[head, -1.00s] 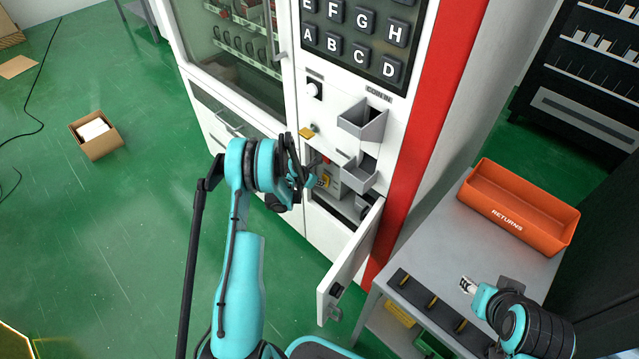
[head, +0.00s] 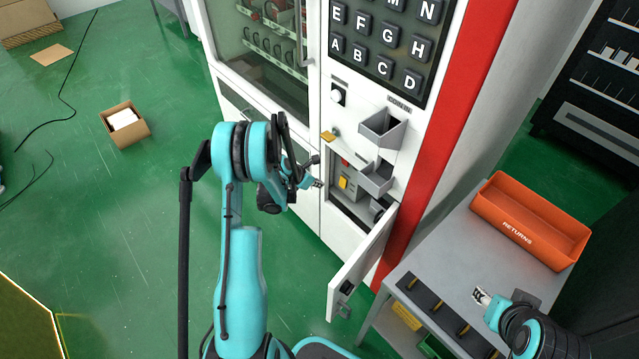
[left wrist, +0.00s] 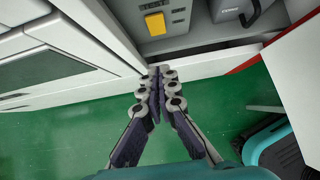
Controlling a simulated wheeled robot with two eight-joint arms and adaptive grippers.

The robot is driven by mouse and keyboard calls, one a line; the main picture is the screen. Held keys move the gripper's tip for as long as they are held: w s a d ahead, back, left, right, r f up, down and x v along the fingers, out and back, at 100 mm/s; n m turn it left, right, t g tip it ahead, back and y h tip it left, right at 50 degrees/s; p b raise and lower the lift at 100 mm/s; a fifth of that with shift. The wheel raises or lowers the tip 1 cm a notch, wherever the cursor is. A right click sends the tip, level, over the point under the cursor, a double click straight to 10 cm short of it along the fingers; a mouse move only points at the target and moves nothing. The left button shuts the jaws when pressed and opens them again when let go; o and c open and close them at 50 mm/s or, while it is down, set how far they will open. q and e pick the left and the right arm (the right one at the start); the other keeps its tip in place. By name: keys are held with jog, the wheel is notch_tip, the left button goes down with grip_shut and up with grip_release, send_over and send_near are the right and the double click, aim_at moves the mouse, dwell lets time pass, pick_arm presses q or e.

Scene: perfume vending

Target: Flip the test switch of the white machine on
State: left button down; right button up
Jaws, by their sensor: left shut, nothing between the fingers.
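The white machine (head: 362,98) stands at the centre of the head view, with its small lower door (head: 362,268) swung open. Inside the opening is a grey panel with a yellow switch (head: 343,183), which also shows at the top of the left wrist view (left wrist: 155,23). I cannot tell its on or off position. My left gripper (head: 317,184) is shut and empty, in front of the opening and left of the yellow switch. In the left wrist view its closed fingertips (left wrist: 155,72) are below the switch, apart from it. My right gripper (head: 480,296) is over the grey table, with nothing visible in it.
The open door juts out to the right of the opening. A grey table (head: 440,240) holds an orange returns bin (head: 530,222). A cardboard box (head: 124,124) lies on the green floor, mostly clear at left.

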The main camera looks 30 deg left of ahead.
aim_at(343, 183)
pick_arm(q)
jog(key=shift+s+f+p, duration=0.3)
jog(key=shift+f+p, duration=0.4)
jog(key=shift+f, duration=0.05)
jog(key=w+r+b+x, duration=0.1)
jog(key=b+x, duration=0.4)
jog(key=x, duration=0.8)
jog(key=shift+w+d+r, duration=0.35)
jog(key=shift+w+r, duration=0.05)
jog(key=shift+w, duration=0.1)
